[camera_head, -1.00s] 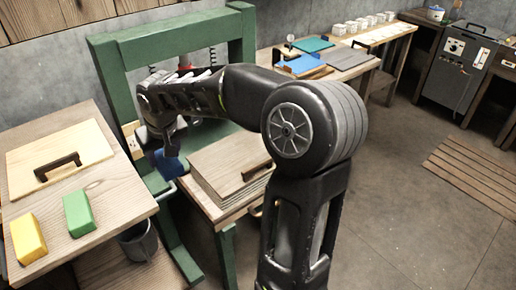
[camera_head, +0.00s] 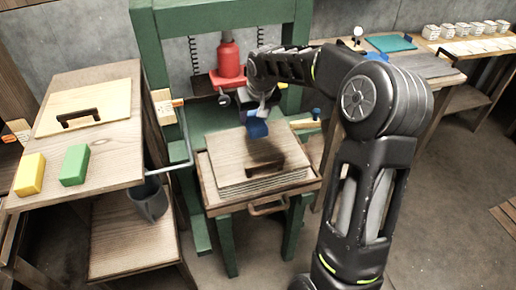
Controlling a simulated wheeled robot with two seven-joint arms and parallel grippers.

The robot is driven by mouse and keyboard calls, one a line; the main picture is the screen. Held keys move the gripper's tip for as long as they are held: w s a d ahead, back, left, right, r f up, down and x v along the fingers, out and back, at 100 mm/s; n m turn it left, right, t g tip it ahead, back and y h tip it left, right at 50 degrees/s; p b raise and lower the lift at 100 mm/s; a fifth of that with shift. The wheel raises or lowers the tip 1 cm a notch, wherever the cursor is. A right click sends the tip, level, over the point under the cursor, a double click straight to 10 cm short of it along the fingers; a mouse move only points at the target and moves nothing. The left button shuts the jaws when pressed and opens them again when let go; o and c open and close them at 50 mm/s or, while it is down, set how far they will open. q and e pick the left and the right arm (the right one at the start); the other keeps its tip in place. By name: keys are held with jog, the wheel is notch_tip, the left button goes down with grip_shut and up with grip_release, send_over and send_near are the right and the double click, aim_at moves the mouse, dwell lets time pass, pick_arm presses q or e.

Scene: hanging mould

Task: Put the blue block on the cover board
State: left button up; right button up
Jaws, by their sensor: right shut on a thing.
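The blue block (camera_head: 257,129) is held in my right gripper (camera_head: 262,113), which is shut on it and points down. The block is over the back part of a wooden board with a dark handle (camera_head: 225,150), which lies on a thin stack in front of the press. A dark shadow falls on this board below the block; I cannot tell the exact gap. Another pale board with a dark handle (camera_head: 110,98) lies on the left table. Which of the two is the cover board is not marked. My left gripper is not in view.
A yellow block (camera_head: 30,174) and a green block (camera_head: 74,165) stand on the left table (camera_head: 120,165). The green press frame (camera_head: 150,50) with a red jack (camera_head: 229,62) rises behind the stack. A grey bucket (camera_head: 149,200) is below the left table's edge.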

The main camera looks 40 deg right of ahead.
jog(key=shift+s+d+f, duration=0.1)
jog(key=shift+d+f, duration=0.1)
jog(key=shift+f, duration=0.05)
send_over(254, 147)
jog(key=s, duration=0.2)
jog(key=f, duration=0.5)
jog(key=shift+w+a+f+p, duration=0.25)
jog(key=shift+f+p, duration=0.05)
jog(key=shift+f, duration=0.05)
jog(key=shift+f, duration=1.9)
jog(key=shift+f, duration=0.1)
jog(key=shift+f, duration=0.15)
jog(key=o, duration=1.5)
jog(key=shift+r, duration=0.25)
